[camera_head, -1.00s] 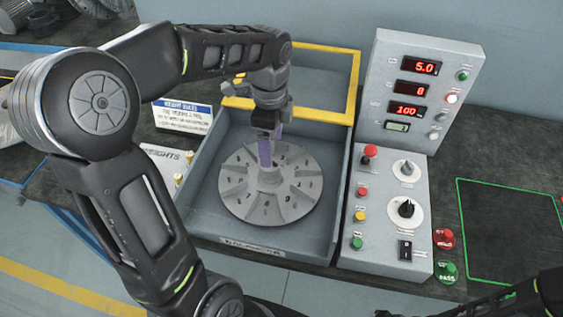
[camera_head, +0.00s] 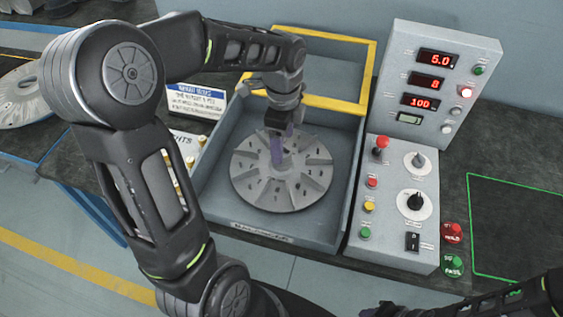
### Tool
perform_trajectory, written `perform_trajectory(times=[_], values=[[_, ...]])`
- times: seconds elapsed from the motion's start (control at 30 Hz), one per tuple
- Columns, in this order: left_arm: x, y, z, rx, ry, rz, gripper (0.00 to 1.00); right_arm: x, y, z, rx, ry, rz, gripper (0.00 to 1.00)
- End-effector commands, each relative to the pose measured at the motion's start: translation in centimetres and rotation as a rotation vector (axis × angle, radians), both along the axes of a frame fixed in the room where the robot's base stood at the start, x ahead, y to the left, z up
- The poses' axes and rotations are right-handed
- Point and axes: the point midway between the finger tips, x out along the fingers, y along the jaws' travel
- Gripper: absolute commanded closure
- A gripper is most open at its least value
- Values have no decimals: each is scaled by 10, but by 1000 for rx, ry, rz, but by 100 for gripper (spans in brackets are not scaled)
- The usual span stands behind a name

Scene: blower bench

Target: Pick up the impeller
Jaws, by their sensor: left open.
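The impeller (camera_head: 306,184) is a grey round disc with radial vanes and a raised hub in the middle. It lies flat in the grey open-topped box of the balancing machine (camera_head: 214,201). My left gripper (camera_head: 279,160) points down over the impeller's hub, with its purple fingers at or just beside it. It is open, and the hub is partly hidden behind it, so contact cannot be told. My right arm shows at the lower right edge; a dark part with a purple tint (camera_head: 378,309) at the bottom may be its gripper, cut off by the frame.
A yellow frame (camera_head: 368,75) stands at the box's back. A control panel (camera_head: 400,200) with knobs, buttons and red displays stands to the right. Beyond it is a green-outlined area (camera_head: 520,225), empty where visible. A sign (camera_head: 195,100) and brass weights (camera_head: 202,141) are left of the box. Another disc (camera_head: 20,98) lies far left.

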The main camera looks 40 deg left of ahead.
Motion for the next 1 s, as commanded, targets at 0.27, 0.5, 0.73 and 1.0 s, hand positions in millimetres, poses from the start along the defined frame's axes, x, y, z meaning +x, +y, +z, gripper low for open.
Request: perform_trajectory(times=[0.27,0.5,0.73,1.0], values=[[-3,2,-38,-1,5,1,31,-1,-1,9,-2,4,-1,64],[-3,2,-44,0,1,1,31,-1,-1,9,-3,4,-1,64],[-3,2,-43,0,1,1,31,-1,-1,9,-2,4,-1,64],[-3,2,-43,-1,2,1,37,-1,-1,9,-2,4,-1,64]])
